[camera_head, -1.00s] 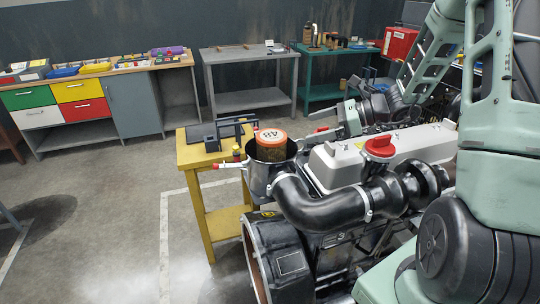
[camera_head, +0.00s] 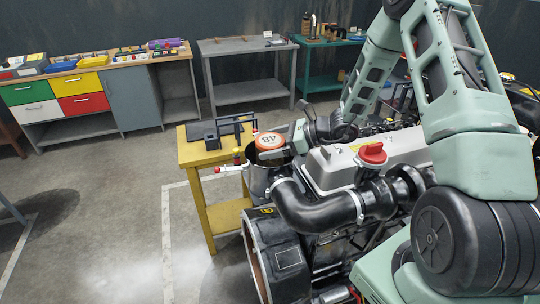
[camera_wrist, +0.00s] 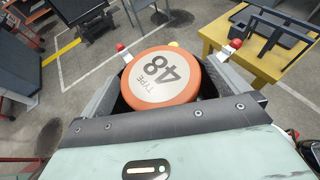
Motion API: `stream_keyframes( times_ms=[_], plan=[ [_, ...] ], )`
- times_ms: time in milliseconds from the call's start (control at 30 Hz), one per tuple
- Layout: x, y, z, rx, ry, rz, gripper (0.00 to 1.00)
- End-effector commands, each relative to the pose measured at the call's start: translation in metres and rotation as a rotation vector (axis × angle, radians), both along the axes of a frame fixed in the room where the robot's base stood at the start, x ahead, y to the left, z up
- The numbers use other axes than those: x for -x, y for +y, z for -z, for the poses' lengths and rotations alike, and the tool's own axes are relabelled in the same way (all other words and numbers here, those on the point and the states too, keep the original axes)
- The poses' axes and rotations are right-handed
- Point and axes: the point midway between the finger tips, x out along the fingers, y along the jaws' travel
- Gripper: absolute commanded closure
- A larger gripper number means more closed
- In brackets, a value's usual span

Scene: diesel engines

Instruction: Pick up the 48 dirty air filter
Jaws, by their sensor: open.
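The air filter (camera_head: 269,141) has an orange rim and a white top marked 48. It sits upright in the dark round filter housing (camera_head: 258,180) at the engine's left end. In the wrist view the filter's top (camera_wrist: 161,78) shows "TYPE 48" and lies in the middle, ahead of my gripper. My gripper (camera_head: 297,138) is open, at the filter's right side in the head view. In the wrist view its fingers flank the filter on both sides. Whether they touch it, I cannot tell. The lower part of the filter is hidden in the housing.
The engine (camera_head: 335,205) with its black intake pipe and red cap (camera_head: 373,153) lies below my arm. A yellow table (camera_head: 200,158) with dark holders stands behind the housing. Open latches with red ends (camera_head: 222,169) stick out from the housing. Workbenches line the back wall.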

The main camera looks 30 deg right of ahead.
Motion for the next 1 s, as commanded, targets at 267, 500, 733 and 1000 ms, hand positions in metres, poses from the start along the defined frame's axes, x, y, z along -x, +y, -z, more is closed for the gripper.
stream_keyframes(
  times_ms=[267, 500, 733, 1000],
  plan=[
    [-0.002, 0.002, 0.002, 0.001, 0.0, 0.001, 0.0],
    [-0.002, 0.002, 0.002, 0.001, 0.0, 0.001, 0.67],
    [-0.002, 0.002, 0.001, 0.0, -0.002, 0.001, 0.69],
    [-0.003, 0.001, -0.012, 0.002, -0.005, 0.001, 0.69]
  ],
)
